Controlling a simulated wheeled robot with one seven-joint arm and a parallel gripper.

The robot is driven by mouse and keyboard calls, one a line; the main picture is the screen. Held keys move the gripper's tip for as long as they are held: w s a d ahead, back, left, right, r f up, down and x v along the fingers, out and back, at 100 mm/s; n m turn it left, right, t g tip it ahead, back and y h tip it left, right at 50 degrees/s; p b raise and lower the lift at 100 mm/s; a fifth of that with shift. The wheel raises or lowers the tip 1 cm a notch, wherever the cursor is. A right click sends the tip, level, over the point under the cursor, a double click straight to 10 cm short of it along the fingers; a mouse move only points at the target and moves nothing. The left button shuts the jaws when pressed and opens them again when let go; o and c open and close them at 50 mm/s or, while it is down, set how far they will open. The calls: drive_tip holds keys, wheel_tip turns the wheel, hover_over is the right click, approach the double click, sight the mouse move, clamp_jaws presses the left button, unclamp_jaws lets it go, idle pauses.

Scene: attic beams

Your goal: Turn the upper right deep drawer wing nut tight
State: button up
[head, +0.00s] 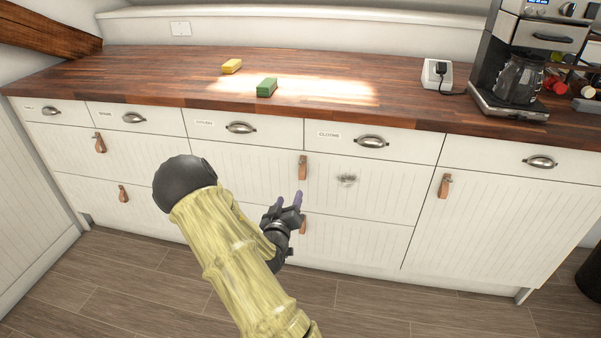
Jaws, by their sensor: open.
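The upper right deep drawer (370,203) is the wide white grooved front below the two middle shallow drawers, and it looks closed. Its brown leather pull (302,168) hangs at its top middle. A small fastening shows at the top of the pull, too small to tell whether it is the wing nut or how it is turned. My arm hides part of the drawer's left side.
A dark smudge (347,180) marks the drawer front right of the pull. Another leather pull (303,225) sits below, close to my gripper. Above, the wooden countertop (150,80) holds a green sponge (267,87), a yellow sponge (232,66) and a coffee machine (515,65).

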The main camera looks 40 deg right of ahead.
sight(302, 163)
idle(0.3)
drive_tip(key=b+x, duration=0.2)
drive_tip(key=x, duration=1.5)
drive_tip(key=shift+w+d, duration=0.15)
drive_tip(key=shift+w, duration=0.05)
drive_tip(key=c, duration=1)
